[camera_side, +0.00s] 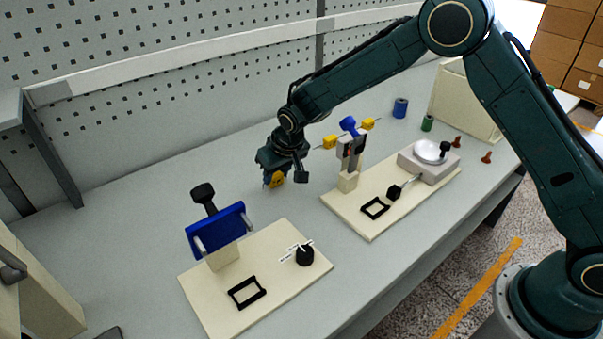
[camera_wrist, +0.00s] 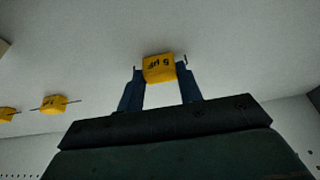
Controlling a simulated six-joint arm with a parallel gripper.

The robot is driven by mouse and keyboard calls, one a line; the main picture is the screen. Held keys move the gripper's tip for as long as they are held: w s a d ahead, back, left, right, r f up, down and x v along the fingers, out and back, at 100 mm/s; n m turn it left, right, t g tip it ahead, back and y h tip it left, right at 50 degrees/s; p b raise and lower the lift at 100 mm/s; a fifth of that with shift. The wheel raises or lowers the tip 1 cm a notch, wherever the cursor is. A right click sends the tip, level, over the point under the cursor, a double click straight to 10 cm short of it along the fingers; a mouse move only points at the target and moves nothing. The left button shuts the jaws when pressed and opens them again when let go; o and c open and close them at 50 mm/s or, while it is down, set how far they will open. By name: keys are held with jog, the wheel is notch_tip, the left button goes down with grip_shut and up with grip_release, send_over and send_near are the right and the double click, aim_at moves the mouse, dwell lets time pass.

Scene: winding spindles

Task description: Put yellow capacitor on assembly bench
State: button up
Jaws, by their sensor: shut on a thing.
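My gripper (camera_side: 277,172) is low over the grey bench (camera_side: 150,175), left of the right-hand winding fixture. It is shut on a yellow capacitor (camera_side: 275,181). In the wrist view the capacitor (camera_wrist: 158,67) sits between the blue fingertips (camera_wrist: 160,77), its dark marking showing and a thin lead at each side. I cannot tell whether it touches the bench. Two more yellow capacitors, one nearer (camera_side: 329,142) and one farther (camera_side: 368,124), are beyond my gripper to the right. They also show at the left of the wrist view, one with leads (camera_wrist: 53,104) and one cut by the edge (camera_wrist: 7,114).
A cream board (camera_side: 210,300) with a blue-plated fixture (camera_side: 216,230) stands in front. Another cream board (camera_side: 371,228) carries a spindle fixture (camera_side: 349,165) close right of my gripper. Blue (camera_side: 400,108) and green (camera_side: 427,123) spools stand behind. Bench left of my gripper is clear.

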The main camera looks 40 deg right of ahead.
jog(key=shift+f, duration=0.15)
jog(key=o, duration=1)
jog(key=shift+o, duration=0.2)
jog(key=v, duration=1.2)
